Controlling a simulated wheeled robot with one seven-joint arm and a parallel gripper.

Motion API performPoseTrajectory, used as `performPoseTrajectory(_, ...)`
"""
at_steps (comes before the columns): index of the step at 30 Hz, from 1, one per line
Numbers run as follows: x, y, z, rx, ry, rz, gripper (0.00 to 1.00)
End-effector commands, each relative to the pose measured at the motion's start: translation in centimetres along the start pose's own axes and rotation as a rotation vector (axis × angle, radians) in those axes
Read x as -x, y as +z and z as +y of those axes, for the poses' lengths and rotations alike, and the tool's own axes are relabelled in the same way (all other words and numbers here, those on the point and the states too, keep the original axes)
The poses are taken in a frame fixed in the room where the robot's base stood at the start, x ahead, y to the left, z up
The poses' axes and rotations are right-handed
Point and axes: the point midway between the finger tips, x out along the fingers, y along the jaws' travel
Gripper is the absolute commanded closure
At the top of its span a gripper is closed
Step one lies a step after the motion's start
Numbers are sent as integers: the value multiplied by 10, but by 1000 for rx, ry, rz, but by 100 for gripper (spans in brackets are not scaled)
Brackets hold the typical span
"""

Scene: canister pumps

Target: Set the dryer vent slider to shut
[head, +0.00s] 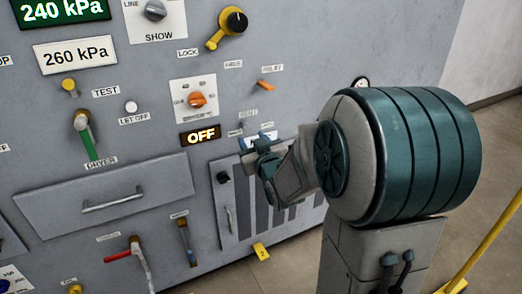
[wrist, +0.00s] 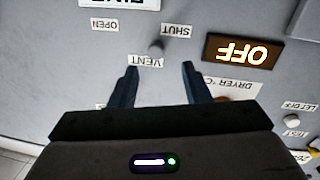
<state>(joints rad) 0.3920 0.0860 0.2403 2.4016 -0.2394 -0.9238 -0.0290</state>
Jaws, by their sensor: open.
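The wrist view is upside down. It shows the vent slider as a small dark grey knob (wrist: 156,46) on the grey panel above the VENT label (wrist: 146,62). The knob is between the SHUT label (wrist: 176,31) and the OPEN label (wrist: 104,24), on the SHUT side of the middle. My gripper (wrist: 160,68) is open and empty, with the knob just beyond and between its two fingertips. They look apart from the knob. In the head view my gripper (head: 258,143) is close to the panel below the VENT label (head: 248,114), and I cannot make out the knob there.
A lit OFF display (head: 200,135) is left of my gripper. An orange knob (head: 197,99) and an orange lever (head: 265,85) are above it. A slatted grille (head: 240,200) lies below. A drawer (head: 110,195) with a handle is at lower left.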

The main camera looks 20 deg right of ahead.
Motion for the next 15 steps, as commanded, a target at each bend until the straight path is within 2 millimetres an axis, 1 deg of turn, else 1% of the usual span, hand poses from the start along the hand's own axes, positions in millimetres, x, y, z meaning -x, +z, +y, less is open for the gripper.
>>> performPoseTrajectory(1,12,-3,1,1,1,-1,57)
performPoseTrajectory(3,28,-2,0,2,1,-1,57)
performPoseTrajectory(5,42,-2,0,1,1,-1,57)
performPoseTrajectory(6,47,1,-1,1,0,2,57)
performPoseTrajectory(8,50,4,-1,3,-1,3,57)
performPoseTrajectory(15,65,2,-1,1,-1,2,57)
